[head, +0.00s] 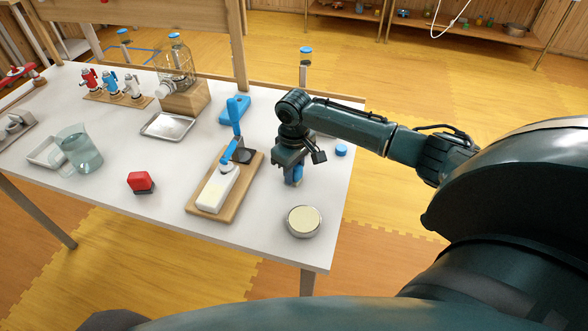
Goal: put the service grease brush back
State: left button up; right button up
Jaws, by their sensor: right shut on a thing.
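My right gripper (291,172) is above the right part of the white table, pointing down. It is shut on a small blue thing (297,176), mostly hidden by the jaws; I cannot tell whether this is the brush. A round open tin (304,221) with a cream-coloured filling stands in front of the gripper. My left gripper is not in view.
A blue cap (341,150) lies right of the gripper. Coloured taps (110,84) sit in a wooden rack. Bare table lies around the tin.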

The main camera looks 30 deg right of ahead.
jog(key=o, duration=0.9)
notch_tip(320, 180, up, 12)
jog(key=shift+r, duration=0.1)
dwell(0.5)
